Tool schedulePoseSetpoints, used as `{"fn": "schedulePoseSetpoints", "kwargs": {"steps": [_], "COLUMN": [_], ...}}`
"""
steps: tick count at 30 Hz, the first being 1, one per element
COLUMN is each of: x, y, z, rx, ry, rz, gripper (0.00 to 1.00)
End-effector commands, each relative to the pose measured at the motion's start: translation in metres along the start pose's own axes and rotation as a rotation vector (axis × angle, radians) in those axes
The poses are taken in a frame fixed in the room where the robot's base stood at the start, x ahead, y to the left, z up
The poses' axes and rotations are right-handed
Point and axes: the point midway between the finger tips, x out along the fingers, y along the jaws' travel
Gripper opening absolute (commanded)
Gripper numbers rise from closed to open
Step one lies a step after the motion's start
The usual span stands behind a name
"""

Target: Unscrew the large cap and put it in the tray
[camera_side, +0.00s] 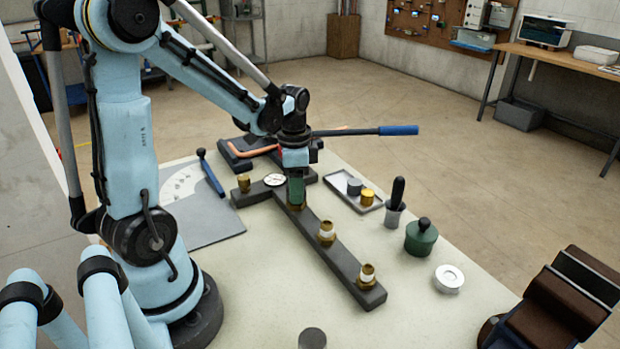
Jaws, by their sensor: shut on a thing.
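My gripper (296,186) points straight down over the far end of the dark bar (335,258). It is shut on the large cap at the fitting there. The fingers hide most of that cap, and I cannot tell whether it is still threaded on. Brass shows just below the fingertips. Two other brass fittings with bare white necks stand upright on the bar, one near its middle (326,233) and one at its near end (367,274). The grey tray (373,208) lies right of my gripper and holds a grey cylindrical piece (354,187) and a gold one (367,197).
Right of the tray stand a black-handled tool in a grey cup (394,216), a green knobbed container (421,238) and a white-and-silver disc (448,279). A blue-handled lever (398,130) extends behind my gripper. A round gauge (274,180) is just left. The table's front right is mostly clear.

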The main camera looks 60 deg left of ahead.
Motion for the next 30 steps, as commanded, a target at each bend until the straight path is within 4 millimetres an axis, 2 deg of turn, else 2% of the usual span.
{"fn": "schedulePoseSetpoints", "kwargs": {"steps": [21, 25, 30], "x": [-0.0007, -0.0007, -0.0007], "y": [0.0, 0.0, -0.0001], "z": [0.0, 0.0, 0.0], "rx": [-0.921, -1.031, -1.061], "ry": [0.002, 0.002, 0.002], "rz": [-0.001, -0.002, -0.002], "gripper": [0.07, 0.07, 0.07]}}
